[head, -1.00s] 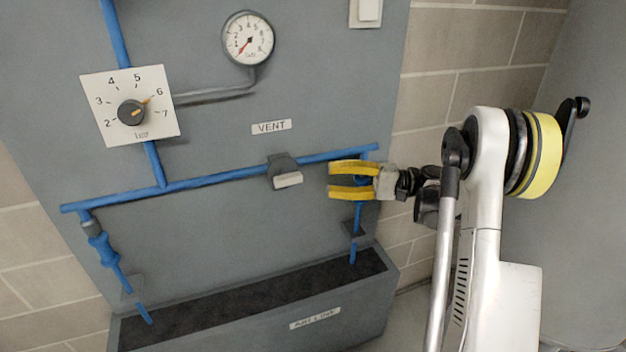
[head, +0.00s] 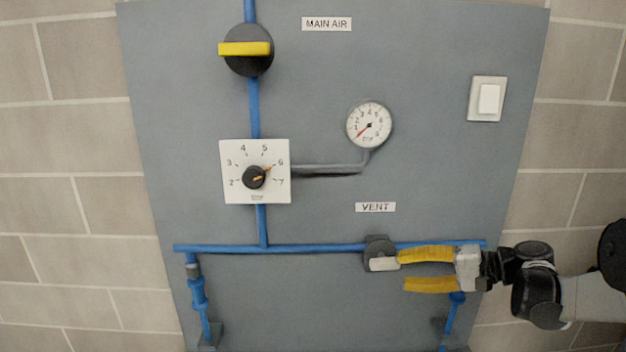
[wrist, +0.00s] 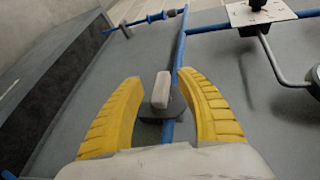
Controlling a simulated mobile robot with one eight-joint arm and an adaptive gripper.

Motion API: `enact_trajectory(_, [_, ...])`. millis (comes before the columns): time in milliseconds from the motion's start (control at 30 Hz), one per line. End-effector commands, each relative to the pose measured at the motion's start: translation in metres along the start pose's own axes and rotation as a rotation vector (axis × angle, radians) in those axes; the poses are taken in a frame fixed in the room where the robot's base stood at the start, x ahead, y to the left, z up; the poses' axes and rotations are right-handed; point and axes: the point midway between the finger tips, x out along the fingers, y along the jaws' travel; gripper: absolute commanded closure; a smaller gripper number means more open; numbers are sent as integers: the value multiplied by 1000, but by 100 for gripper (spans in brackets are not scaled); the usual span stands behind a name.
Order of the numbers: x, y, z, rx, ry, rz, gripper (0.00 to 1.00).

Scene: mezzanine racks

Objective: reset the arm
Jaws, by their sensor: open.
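My gripper (head: 428,270) has two yellow fingers spread apart with nothing between them in the head view. It is at the lower right of the panel, just right of the vent valve's pale handle (head: 383,264). In the wrist view, my gripper (wrist: 163,105) is open, and the pale handle (wrist: 161,90) on its dark body shows between the fingers. I cannot tell whether the upper finger touches the vent valve. My arm reaches in from the right edge.
The grey panel (head: 330,100) carries blue pipes (head: 320,248), a main air valve with a yellow handle (head: 245,49), a dial (head: 254,178) pointing near 6, a gauge (head: 369,125) with its needle low, and a white switch (head: 489,99). A dark trough (wrist: 50,80) shows in the wrist view.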

Motion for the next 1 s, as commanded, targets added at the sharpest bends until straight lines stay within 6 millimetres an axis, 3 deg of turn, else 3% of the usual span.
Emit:
enact_trajectory(100, [18,-12,42,-32,27,178,57])
enact_trajectory(267, [23,-8,98,-120,78,417,57])
enact_trajectory(400, [12,5,146,-240,127,612,57])
enact_trajectory(600, [-20,30,201,-469,199,853,57])
enact_trajectory(800, [-47,49,226,-676,253,1002,57])
enact_trajectory(1000, [-57,55,232,-757,273,1050,57])
